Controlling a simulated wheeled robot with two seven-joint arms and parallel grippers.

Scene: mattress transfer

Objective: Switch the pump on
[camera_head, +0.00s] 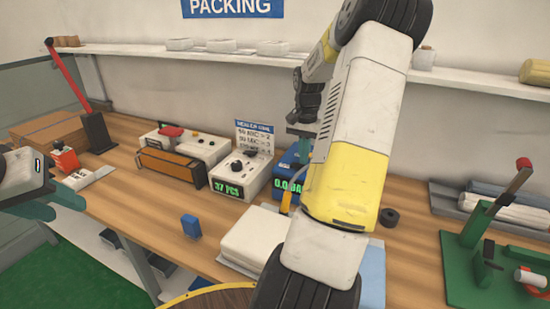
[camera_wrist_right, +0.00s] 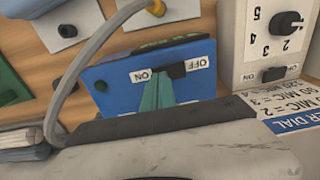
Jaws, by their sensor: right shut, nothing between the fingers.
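The pump is a blue box (camera_head: 288,168) with a green display reading 0.0 BAR, partly hidden behind my right arm. In the right wrist view its blue face (camera_wrist_right: 120,92) carries a black switch (camera_wrist_right: 174,70) between an ON label and an OFF label, with its dark part closer to OFF. My right gripper (camera_wrist_right: 158,82) is shut and empty, its teal fingertips at the ON side of the switch; I cannot tell whether they touch it. It also shows in the head view (camera_head: 299,131). My left gripper (camera_head: 50,203) is open and empty at the left edge.
A white sealer box (camera_head: 241,172) with a dial stands left of the pump. A grey hose (camera_wrist_right: 82,60) curves close to the pump. A white stack (camera_head: 250,238) and a small blue block (camera_head: 191,226) lie in front. A green fixture (camera_head: 470,265) stands at right.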

